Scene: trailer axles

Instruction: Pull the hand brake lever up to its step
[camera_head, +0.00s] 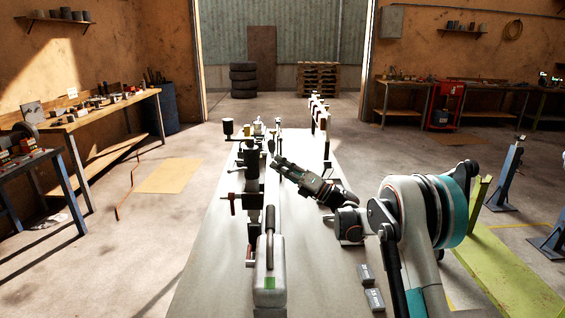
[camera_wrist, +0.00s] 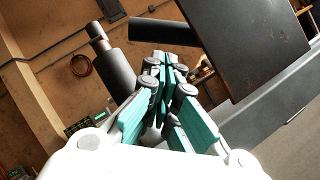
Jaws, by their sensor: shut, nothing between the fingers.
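My gripper (camera_head: 276,163) is shut and empty beside the trailer drawbar, low over the middle of the bench. In the wrist view its teal-padded fingers (camera_wrist: 164,65) meet with nothing between them. A dark upright bar (camera_head: 270,146) stands close to the fingertips in the head view; it may be the hand brake lever, but I cannot be sure. In the wrist view a dark round bar (camera_wrist: 165,32) lies beyond the fingertips; I cannot tell whether they touch. The step is not clearly visible.
A grey coupling head (camera_head: 268,288) with a dark handle and green patch is at the drawbar's near end. Dark upright fittings (camera_head: 248,157) crowd its left side. A dark plate (camera_wrist: 248,45) is close in the wrist view.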

